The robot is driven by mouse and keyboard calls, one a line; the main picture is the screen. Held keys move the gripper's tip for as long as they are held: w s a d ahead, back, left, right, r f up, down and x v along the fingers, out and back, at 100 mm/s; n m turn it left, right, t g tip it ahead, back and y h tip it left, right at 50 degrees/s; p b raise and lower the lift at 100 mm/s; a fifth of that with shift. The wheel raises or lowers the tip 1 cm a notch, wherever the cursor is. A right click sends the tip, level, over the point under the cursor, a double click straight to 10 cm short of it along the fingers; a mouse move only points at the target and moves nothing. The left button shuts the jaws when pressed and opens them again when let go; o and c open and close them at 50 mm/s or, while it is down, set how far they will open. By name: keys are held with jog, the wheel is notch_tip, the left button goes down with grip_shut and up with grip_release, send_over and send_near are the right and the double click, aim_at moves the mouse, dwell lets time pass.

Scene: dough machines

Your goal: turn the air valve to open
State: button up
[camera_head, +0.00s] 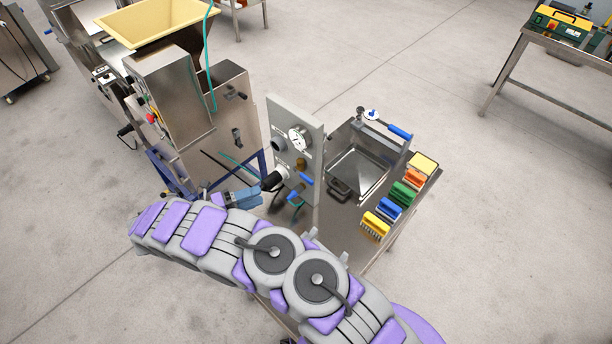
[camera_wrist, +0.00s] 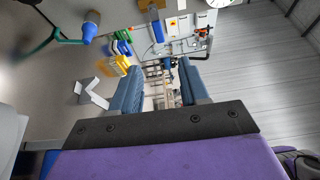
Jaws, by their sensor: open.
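A grey upright panel (camera_head: 296,125) with a round gauge (camera_head: 297,139) stands at the near end of the metal table. A blue valve handle (camera_head: 306,179) sticks out low on the panel, with another blue part (camera_head: 293,197) just below it. My gripper (camera_head: 250,195) is left of the panel's lower part, apart from the blue handles. In the wrist view my gripper (camera_wrist: 162,78) has its two blue fingers spread, with no object held. A blue handle (camera_wrist: 155,28) shows beyond the fingertips there, and the gauge (camera_wrist: 217,3) is cut off at the top edge.
A black connector (camera_head: 272,181) sticks out of the panel close to my gripper. Coloured brushes (camera_head: 403,193) line the table's right side. A steel machine with a cream hopper (camera_head: 155,22) stands behind left. A blue-ended hose (camera_wrist: 90,27) hangs at left in the wrist view.

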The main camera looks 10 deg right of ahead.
jog(key=a, duration=0.1)
send_near(305, 180)
jog(key=d, duration=0.3)
jog(key=w+d, duration=0.1)
jog(key=d, duration=0.3)
jog(key=w+d, duration=0.1)
jog(key=d, duration=0.2)
jog(key=shift+d+f, duration=0.15)
jog(key=shift+f, duration=0.05)
jog(key=shift+w, duration=0.1)
jog(key=shift+c, duration=0.4)
grip_shut()
